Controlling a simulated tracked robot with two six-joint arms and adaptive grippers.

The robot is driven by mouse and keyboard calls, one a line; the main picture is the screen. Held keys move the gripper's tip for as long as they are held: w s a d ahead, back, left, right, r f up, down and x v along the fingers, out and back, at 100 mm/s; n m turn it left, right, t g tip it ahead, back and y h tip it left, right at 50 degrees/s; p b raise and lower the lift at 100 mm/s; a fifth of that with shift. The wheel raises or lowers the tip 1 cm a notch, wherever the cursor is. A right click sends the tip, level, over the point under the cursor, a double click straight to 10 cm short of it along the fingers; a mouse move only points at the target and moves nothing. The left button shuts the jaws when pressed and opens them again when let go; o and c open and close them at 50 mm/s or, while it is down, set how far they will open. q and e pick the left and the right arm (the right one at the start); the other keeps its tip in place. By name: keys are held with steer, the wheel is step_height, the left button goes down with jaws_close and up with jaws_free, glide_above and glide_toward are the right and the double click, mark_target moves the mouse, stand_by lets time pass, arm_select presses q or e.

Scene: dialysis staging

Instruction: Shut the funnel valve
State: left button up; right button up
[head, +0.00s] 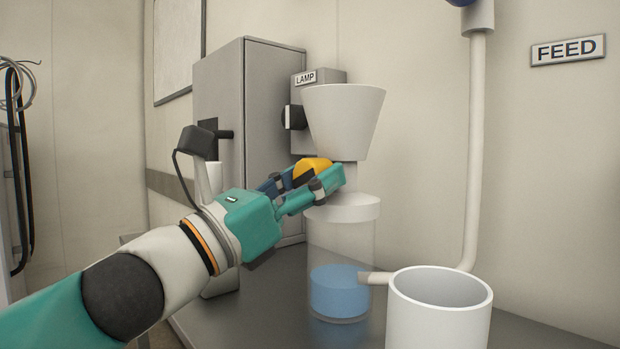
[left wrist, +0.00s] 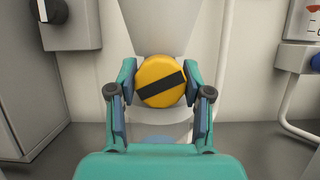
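The white funnel (head: 343,112) stands above a clear jar (head: 341,245) that holds blue liquid. The funnel valve's round yellow knob (left wrist: 161,82) sits below the funnel cone, with a black bar across its face. The bar is tilted, its right end higher. In the head view the yellow knob (head: 312,168) is partly hidden by my left gripper (head: 318,180). In the left wrist view my left gripper (left wrist: 161,84) has one finger on each side of the knob, at or very near its rim. My right gripper is in neither view.
A white cup (head: 439,310) stands at the front right of the grey bench (head: 262,300). A white pipe (head: 474,150) runs down behind it near the FEED sign (head: 567,50). A grey cabinet (head: 225,85) and a LAMP switch box (head: 303,90) stand behind the gripper.

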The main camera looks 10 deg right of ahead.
arm_select(q)
steer(key=c, duration=0.5)
steer(key=m+g, duration=0.1)
steer(key=m, duration=0.1)
steer(key=m+g+h+p, duration=0.1)
steer(key=m+g, duration=0.1)
steer(key=m, duration=0.1)
steer(key=shift+r+m, duration=0.15)
steer(key=shift+m, duration=0.15)
steer(key=shift+m+g+p, duration=0.35)
steer(key=shift+m+g, duration=0.05)
steer(key=shift+m, duration=0.6)
steer(key=o, duration=1.1)
steer(key=shift+f, duration=0.2)
steer(key=shift+o, duration=0.2)
steer(key=v, duration=1.2)
steer(key=shift+f, duration=0.15)
